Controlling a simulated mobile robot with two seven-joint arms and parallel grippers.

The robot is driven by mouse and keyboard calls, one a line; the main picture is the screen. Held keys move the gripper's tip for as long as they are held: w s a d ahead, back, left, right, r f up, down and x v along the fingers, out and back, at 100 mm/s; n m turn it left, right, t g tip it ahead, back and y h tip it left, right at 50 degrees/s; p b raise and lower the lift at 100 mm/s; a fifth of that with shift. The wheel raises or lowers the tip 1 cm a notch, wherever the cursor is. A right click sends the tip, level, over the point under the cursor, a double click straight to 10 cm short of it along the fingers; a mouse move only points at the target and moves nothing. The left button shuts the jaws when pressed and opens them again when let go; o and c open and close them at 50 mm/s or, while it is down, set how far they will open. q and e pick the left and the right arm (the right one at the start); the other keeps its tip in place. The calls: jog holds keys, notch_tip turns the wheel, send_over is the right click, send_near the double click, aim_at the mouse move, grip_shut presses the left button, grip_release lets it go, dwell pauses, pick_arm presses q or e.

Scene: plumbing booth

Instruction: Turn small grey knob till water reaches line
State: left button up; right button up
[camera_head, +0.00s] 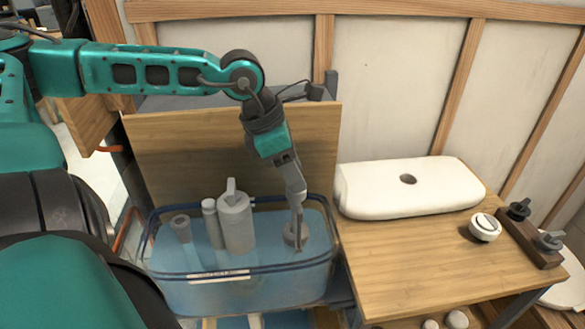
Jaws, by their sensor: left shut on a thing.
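A clear tank with a dark blue rim (290,268) holds bluish water. My left gripper (297,244) reaches down into its right side and is shut on a small round grey knob (288,236); its fingers partly hide the knob. A white strip with small marks (218,275) is on the tank's front wall; its text is too small to read. I cannot tell exactly where the water surface stands against a line. A grey cylinder with an upright tab (236,222) and thinner grey tubes (182,228) stand in the tank's left half. My right gripper is out of view.
A wooden panel (180,150) rises behind the tank. To the right, a wooden table (400,255) bears a white tank lid with a hole (410,190), a white round button (485,227) and a dark block with knobs (530,238). The table's front middle is clear.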

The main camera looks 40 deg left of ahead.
pick_arm(q)
jog(key=shift+c, duration=1.4)
jog(key=shift+b, duration=0.3)
jog(key=shift+f+n+y+b, duration=0.3)
jog(key=shift+n+b, duration=0.6)
jog(key=shift+b, duration=0.3)
jog(key=n+b, duration=0.2)
jog(key=b, duration=0.2)
jog(key=shift+d+f+t+y, duration=0.1)
jog(key=shift+t+y, duration=0.3)
jog(key=n+y+b, duration=0.1)
jog(key=n+b, duration=0.2)
jog(key=b, duration=0.2)
jog(key=shift+d, duration=0.1)
jog(key=shift+r+n+y+b, duration=0.35)
jog(key=shift+n+y+b, duration=0.05)
jog(key=shift+n+b, duration=0.65)
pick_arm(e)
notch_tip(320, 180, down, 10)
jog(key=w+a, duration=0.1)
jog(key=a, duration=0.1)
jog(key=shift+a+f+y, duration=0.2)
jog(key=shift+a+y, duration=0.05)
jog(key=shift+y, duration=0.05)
pick_arm(q)
jog(key=shift+s, duration=0.1)
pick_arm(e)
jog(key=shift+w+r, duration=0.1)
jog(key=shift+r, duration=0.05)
